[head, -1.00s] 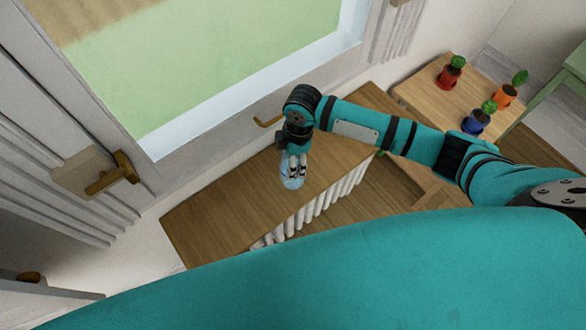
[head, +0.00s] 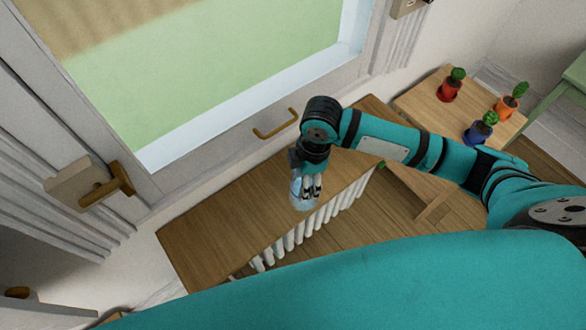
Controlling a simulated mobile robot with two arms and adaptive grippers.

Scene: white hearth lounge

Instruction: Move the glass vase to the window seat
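My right gripper (head: 311,188) comes in from the right on the teal arm and points down. Its dark fingers appear shut on the glass vase (head: 303,201), a small pale blue, see-through piece that the gripper partly hides. The vase shows against the front edge of the long wooden window seat (head: 215,235), below the window. I cannot tell whether it touches the seat or hangs above it. My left gripper is not in view.
White radiator ribs (head: 300,228) run under the seat's front edge. A small wooden table (head: 415,100) at the upper right carries a red pot (head: 449,91), an orange pot (head: 506,106) and a blue pot (head: 477,133) with cacti. The seat's left part is bare.

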